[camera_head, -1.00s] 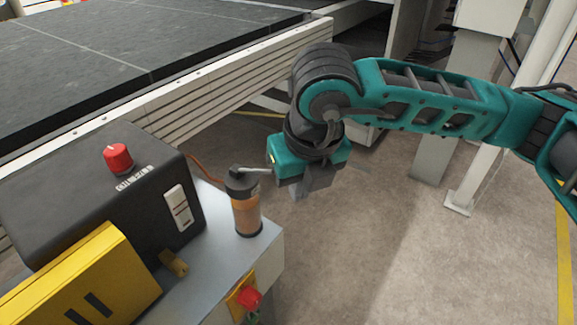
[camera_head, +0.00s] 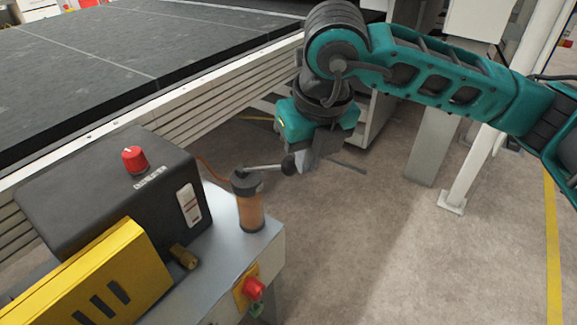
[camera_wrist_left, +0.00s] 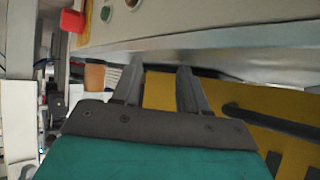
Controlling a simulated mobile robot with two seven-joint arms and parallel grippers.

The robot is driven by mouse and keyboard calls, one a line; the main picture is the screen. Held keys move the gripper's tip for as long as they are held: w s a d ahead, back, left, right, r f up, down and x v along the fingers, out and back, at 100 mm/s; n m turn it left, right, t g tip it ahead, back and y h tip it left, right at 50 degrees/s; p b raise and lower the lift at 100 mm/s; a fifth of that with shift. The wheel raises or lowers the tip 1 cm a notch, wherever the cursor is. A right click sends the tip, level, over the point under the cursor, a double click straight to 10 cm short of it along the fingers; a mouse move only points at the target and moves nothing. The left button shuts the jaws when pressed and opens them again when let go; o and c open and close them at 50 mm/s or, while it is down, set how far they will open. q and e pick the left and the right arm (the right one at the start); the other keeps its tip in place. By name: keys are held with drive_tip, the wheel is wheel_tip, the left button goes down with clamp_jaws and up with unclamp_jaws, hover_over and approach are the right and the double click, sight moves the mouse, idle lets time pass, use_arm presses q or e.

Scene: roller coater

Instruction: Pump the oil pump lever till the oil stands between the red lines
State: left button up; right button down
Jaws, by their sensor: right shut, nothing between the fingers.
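The oil pump (camera_head: 250,207) is an upright cylinder with an amber body and a dark cap, at the corner of the grey cabinet top. Its metal lever (camera_head: 263,168) sticks out to the right, about level, and ends in a dark knob (camera_head: 289,164). My right gripper (camera_head: 303,163) is shut and empty, beside the knob; I cannot tell if they touch. A white sight gauge (camera_head: 188,204) is on the black box; its red marks and oil level are too small to read. My left gripper (camera_wrist_left: 158,72) shows open in the left wrist view, beside yellow surfaces.
The black box (camera_head: 105,190) carries a red knob (camera_head: 134,159). A yellow slotted cover (camera_head: 95,275) stands in front, with a brass fitting (camera_head: 184,257) beside it. A red button (camera_head: 254,288) is on the cabinet front. A conveyor (camera_head: 150,45) runs behind.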

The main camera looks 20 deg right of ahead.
use_arm(q)
drive_tip(key=shift+s+a, duration=0.35)
drive_tip(key=shift+s, duration=0.15)
use_arm(e)
drive_tip(key=shift+s+r, duration=0.15)
drive_tip(key=shift+r, duration=0.35)
